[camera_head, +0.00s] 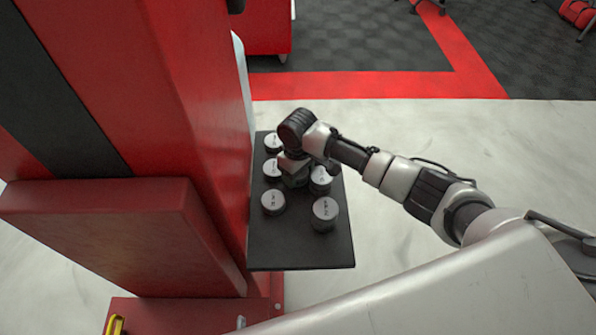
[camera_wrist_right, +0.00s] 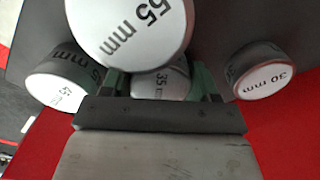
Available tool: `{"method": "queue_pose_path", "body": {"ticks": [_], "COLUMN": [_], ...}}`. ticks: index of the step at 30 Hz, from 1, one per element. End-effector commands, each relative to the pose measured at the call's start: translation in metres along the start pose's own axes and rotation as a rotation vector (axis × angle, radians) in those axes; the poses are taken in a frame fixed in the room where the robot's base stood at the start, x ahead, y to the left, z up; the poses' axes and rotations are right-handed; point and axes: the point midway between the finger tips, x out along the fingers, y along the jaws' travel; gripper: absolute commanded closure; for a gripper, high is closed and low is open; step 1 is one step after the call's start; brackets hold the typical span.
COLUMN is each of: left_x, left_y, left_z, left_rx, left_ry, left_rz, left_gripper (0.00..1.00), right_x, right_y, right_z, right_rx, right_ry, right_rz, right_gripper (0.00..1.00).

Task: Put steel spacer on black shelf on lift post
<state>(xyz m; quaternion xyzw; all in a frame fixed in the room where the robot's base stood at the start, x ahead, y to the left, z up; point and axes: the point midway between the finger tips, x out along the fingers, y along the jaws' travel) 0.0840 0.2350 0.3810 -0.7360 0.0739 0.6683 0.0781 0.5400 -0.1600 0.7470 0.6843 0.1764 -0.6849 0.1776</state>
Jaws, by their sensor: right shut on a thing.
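The black shelf (camera_head: 300,252) juts from the red lift post (camera_head: 185,90). Several round steel spacers with white labelled tops stand on it, such as the front right one (camera_head: 325,211) and front left one (camera_head: 273,202). My right gripper (camera_head: 295,178) reaches down among them at the shelf's far half. In the right wrist view its green fingers flank a spacer marked 35 mm (camera_wrist_right: 160,86) and are shut on it. That spacer is hidden in the head view; I cannot tell whether it touches the shelf. My left gripper is not in view.
In the right wrist view a large 55 mm spacer (camera_wrist_right: 130,25) partly covers the held one. A 30 mm spacer (camera_wrist_right: 262,80) and another spacer (camera_wrist_right: 58,90) stand at the sides. The shelf's near end is bare. A red cabinet (camera_head: 268,27) stands behind.

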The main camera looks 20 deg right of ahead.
Motion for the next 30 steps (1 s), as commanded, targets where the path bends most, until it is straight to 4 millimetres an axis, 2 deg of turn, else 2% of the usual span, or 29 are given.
{"method": "queue_pose_path", "body": {"ticks": [5,6,11,19,22,26,30], "left_x": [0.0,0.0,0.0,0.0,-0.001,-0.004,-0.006], "left_y": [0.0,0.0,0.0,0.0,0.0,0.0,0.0], "left_z": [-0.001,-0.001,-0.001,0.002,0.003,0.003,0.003], "left_rx": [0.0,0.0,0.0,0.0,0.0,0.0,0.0], "left_ry": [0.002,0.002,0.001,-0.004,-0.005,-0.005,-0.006], "left_rz": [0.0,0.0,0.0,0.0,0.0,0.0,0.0], "left_gripper": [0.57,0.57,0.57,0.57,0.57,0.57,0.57], "right_x": [0.0,0.001,0.001,0.0,-0.007,-0.028,-0.059], "right_y": [0.0,0.0,0.0,0.0,0.0,0.0,0.0], "right_z": [-0.001,0.0,0.0,0.0,-0.001,-0.001,-0.001], "right_rx": [0.0,0.0,0.0,0.0,0.0,-0.001,-0.001], "right_ry": [0.001,0.0,0.001,0.001,0.002,0.005,0.005], "right_rz": [0.0,-0.001,0.0,0.0,0.0,-0.001,0.0], "right_gripper": [0.72,0.39,0.15,0.15,0.15,0.15,0.15]}}
